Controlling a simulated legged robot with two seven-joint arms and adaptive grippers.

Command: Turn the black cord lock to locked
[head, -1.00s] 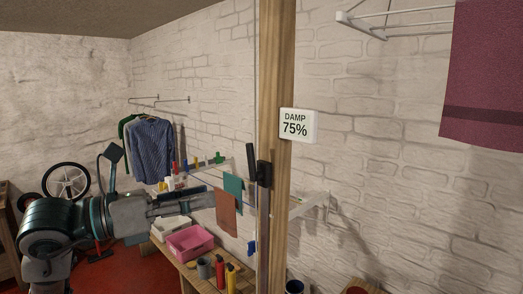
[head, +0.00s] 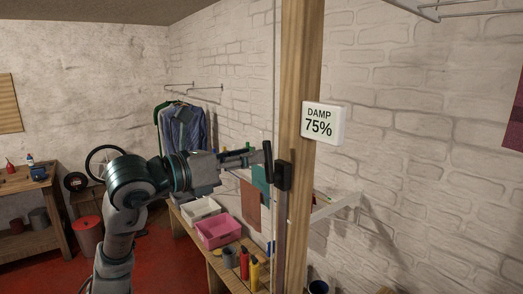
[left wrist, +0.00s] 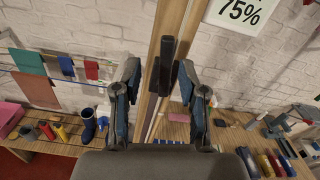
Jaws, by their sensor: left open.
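The black cord lock (head: 283,176) is fixed to the wooden post, with a dark lever (head: 267,161) standing up at its left side, tilted slightly. In the left wrist view the lock (left wrist: 167,48) shows on the post, ahead of and between my fingers. My left gripper (head: 251,157) is open and level with the lever, just left of it. In the left wrist view the left gripper (left wrist: 158,78) has one finger on each side of the lock. I cannot tell whether either finger touches it. My right gripper is in neither view.
The wooden post (head: 299,70) carries a white sign (head: 324,123) reading "DAMP 75%" above the lock. A teal cloth (head: 260,180) and a brown cloth (head: 250,205) hang behind the gripper. A bench below holds a pink bin (head: 218,232) and bottles.

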